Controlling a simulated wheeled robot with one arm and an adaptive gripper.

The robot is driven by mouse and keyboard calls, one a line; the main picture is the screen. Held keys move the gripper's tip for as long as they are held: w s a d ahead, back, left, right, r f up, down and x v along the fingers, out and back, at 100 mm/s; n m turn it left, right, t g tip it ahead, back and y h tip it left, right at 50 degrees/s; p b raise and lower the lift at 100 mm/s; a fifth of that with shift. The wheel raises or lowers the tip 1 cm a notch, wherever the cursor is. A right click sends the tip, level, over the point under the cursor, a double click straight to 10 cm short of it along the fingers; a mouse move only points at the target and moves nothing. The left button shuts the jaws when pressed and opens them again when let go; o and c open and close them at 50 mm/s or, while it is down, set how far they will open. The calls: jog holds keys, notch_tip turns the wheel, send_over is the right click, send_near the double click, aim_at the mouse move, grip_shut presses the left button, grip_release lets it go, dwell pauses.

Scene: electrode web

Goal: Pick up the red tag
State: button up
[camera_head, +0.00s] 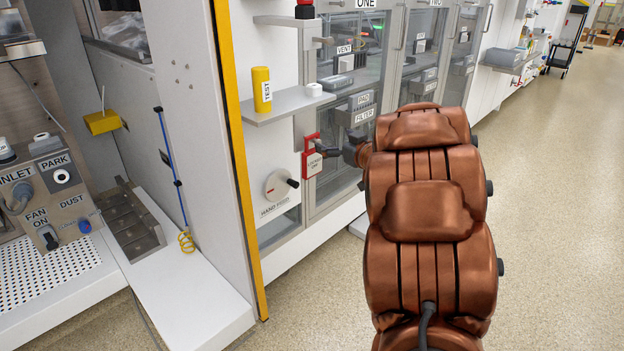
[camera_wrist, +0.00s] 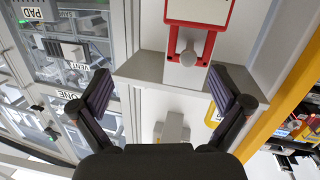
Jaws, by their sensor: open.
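The red tag (camera_head: 312,162) hangs upright on the cabinet front, below the small shelf. It has a pale label and a red loop at its top. In the wrist view the red tag (camera_wrist: 227,28) shows upside down at the top centre, cut off by the frame edge, with its loop around a grey peg (camera_wrist: 190,57). My gripper (camera_head: 333,150) is just right of the tag in the head view. In the wrist view my gripper (camera_wrist: 165,90) has its two dark fingers spread wide, with nothing between them. The tag lies ahead of the fingers; I cannot tell whether they touch it.
The hand feed dial (camera_head: 278,185) is below left. Glass doors (camera_head: 335,190) stand behind. The floor (camera_head: 550,200) at right is clear.

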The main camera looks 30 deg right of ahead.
aim_at(314, 157)
jog(key=shift+w+a+f+n+t+y+b, duration=0.15)
jog(key=shift+w+a+f+n+y+b, duration=0.15)
jog(key=shift+f+y+b, duration=0.45)
jog(key=shift+w+a+f+n+t+y+b, duration=0.1)
jog(key=shift+a+f+n+t+y+b, duration=0.1)
jog(key=shift+a+f+y+b, duration=0.6)
jog(key=shift+w+f+n+t+y+b, duration=0.2)
jog(key=shift+f+y+b, duration=0.2)
jog(key=shift+f, duration=0.65)
jog(key=x, duration=0.1)
jog(key=b+x, duration=0.2)
jog(key=shift+w+a+f, duration=0.3)
jog(key=shift+a+f, duration=0.05)
jog(key=shift+w+a+r, duration=0.1)
jog(key=shift+w, duration=0.45)
jog(key=c, duration=1.3)
jog(key=shift+r, duration=0.1)
